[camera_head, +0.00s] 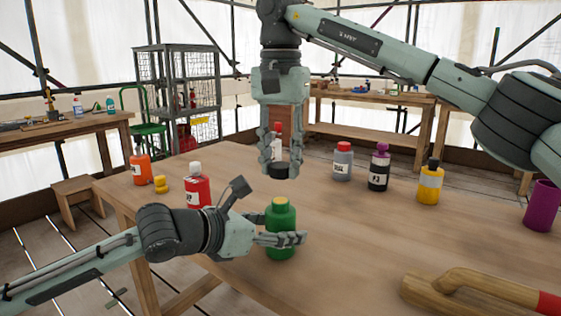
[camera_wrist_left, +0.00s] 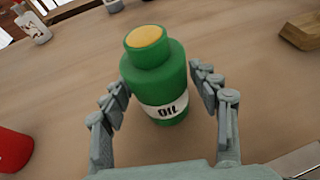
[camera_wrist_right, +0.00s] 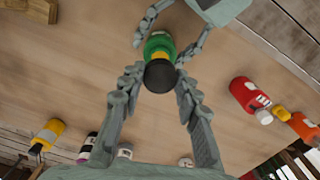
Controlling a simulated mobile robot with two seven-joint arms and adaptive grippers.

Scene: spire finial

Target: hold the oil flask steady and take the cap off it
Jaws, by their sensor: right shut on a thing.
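The green oil flask (camera_head: 281,243) stands upright on the table, its label reading OIL in the left wrist view (camera_wrist_left: 165,108). Its top shows a bare yellow disc. The black cap (camera_head: 278,172) is off the flask, held above it and slightly behind. My right gripper (camera_head: 280,166) points down and is shut on the cap; in the right wrist view the cap (camera_wrist_right: 160,76) covers part of the flask (camera_wrist_right: 158,46). My left gripper (camera_head: 300,239) reaches in level from the left. Its open fingers stand either side of the flask, with small gaps visible in the left wrist view.
A red bottle (camera_head: 197,188) stands left of the flask. A grey bottle (camera_head: 343,162), a dark bottle (camera_head: 379,169) and a yellow bottle (camera_head: 430,184) stand behind right. A purple cup (camera_head: 541,206) and a wooden handled tool (camera_head: 470,287) are at the right. The table right of the flask is clear.

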